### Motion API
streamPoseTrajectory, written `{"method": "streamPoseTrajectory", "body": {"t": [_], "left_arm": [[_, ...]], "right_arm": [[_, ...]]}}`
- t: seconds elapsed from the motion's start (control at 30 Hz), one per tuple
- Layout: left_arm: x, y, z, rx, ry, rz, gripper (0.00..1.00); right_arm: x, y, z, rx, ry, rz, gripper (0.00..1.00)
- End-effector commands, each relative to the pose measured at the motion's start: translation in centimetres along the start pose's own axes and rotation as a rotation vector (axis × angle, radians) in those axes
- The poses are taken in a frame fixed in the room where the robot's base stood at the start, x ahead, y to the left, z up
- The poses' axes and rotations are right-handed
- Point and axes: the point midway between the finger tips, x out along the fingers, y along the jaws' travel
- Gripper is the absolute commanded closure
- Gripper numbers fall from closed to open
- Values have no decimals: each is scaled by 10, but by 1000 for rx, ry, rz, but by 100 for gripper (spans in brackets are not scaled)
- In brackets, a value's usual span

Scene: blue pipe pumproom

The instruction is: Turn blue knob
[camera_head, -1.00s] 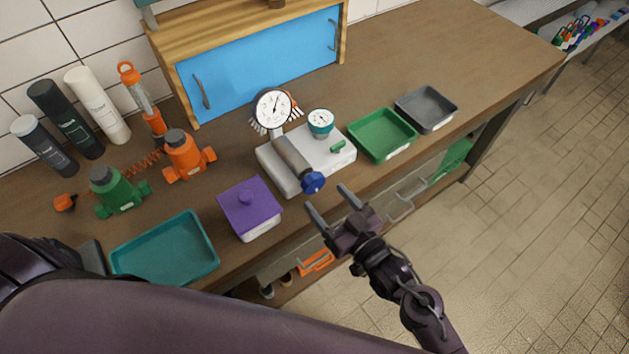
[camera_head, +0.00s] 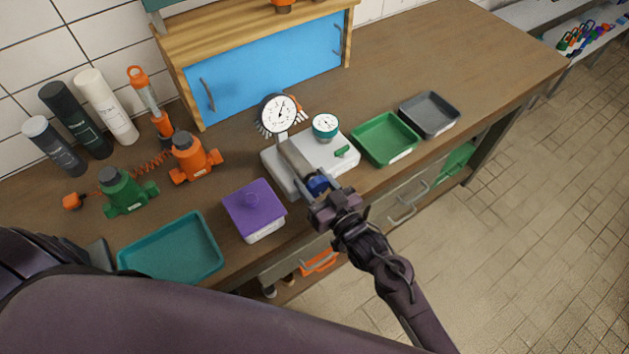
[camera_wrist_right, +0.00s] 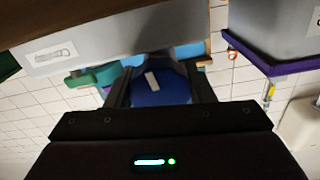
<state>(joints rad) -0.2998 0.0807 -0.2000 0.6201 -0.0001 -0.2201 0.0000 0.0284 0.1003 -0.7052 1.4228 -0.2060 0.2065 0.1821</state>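The blue knob (camera_head: 318,185) is on the front end of a grey cylinder (camera_head: 298,160) on a white block (camera_head: 338,166). My right gripper (camera_head: 320,190) is at the knob, with its fingers around it and partly hiding it. In the right wrist view the knob (camera_wrist_right: 160,88), with a pale mark on its face, sits between the two spread fingers (camera_wrist_right: 160,92). I cannot tell whether the fingers touch it. My left arm crosses the bottom left of the head view; its gripper does not show.
A purple-lidded box (camera_head: 255,210) stands left of the knob. A green tray (camera_head: 405,156) and a grey tray (camera_head: 450,120) lie to the right. A round white gauge (camera_head: 278,113) and a teal gauge (camera_head: 325,126) rise behind. A teal tray (camera_head: 210,268) lies at the front left.

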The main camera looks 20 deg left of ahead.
Motion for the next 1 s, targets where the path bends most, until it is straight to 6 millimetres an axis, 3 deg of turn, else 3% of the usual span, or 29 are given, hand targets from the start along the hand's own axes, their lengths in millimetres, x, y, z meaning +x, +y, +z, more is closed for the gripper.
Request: {"method": "streamPoseTrajectory", "body": {"t": [0.03,0.17,0.47,0.67,0.7,0.87,1.0], "left_arm": [[0,0,0,0,0,0,64],[0,0,0,0,0,0,64],[-1,0,0,0,0,0,64],[-1,0,0,0,0,0,64],[-1,0,0,0,0,0,64],[-1,0,0,0,0,0,64],[-1,0,0,0,0,0,64]], "right_arm": [[0,0,0,0,0,0,58],[0,0,0,0,0,0,75],[0,0,0,136,0,0,75],[0,0,0,135,0,0,75],[0,0,0,135,0,0,50],[0,0,0,134,0,0,31],[0,0,0,134,0,0,31]]}}
